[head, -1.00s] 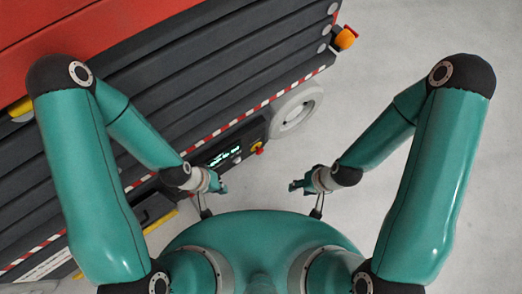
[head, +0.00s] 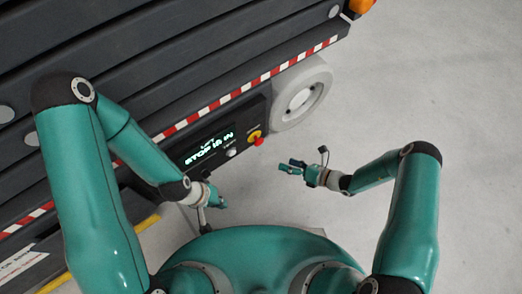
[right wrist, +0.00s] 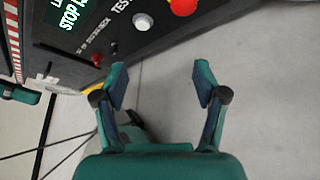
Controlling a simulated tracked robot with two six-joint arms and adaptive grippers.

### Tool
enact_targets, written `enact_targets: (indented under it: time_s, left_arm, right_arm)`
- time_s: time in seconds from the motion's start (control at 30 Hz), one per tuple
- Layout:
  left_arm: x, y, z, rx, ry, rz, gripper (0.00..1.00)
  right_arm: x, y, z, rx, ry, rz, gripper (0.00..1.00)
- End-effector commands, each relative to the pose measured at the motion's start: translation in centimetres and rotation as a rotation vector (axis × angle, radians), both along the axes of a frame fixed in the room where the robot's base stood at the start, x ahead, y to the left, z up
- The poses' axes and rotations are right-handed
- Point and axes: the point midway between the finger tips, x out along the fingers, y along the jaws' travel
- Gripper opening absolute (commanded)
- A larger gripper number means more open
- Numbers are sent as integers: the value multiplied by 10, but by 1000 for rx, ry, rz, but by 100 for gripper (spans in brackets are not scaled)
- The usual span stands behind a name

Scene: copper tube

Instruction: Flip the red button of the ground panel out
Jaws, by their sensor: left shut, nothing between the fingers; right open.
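The red button (head: 258,141) sits on a yellow base at the right end of the dark ground panel (head: 197,141), low on the machine's side. In the right wrist view the red button (right wrist: 183,6) is at the top edge, partly cut off. The panel's lit display (head: 209,147) reads "STOP IS IN". My right gripper (head: 282,166) is open and empty, to the right of and below the button in the head view, apart from it. In the right wrist view its two fingers (right wrist: 160,85) are spread. My left gripper (head: 222,196) is shut and empty, below the panel.
A pale wheel (head: 301,92) stands right of the panel. A red-and-white striped edge (head: 244,88) runs above it. A white knob (right wrist: 142,21) is beside the button. Grey floor (head: 420,90) is clear to the right.

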Motion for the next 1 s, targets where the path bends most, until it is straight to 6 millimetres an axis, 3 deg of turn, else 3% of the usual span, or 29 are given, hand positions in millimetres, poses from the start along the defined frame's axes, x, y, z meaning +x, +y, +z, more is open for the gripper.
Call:
enact_targets:
  time_s: [0.03,0.13,0.27,1.0]
  left_arm:
    - [0,0,-12,0,0,0,0]
    - [0,0,-16,0,-1,0,0]
    - [0,0,-17,0,-1,0,0]
    - [0,0,-56,0,0,0,0]
  right_arm:
    - [11,-8,-14,32,4,-66,71]
    - [24,-16,-18,70,6,-143,71]
    - [33,-12,-20,82,6,-163,71]
    - [113,95,-58,78,3,-157,71]
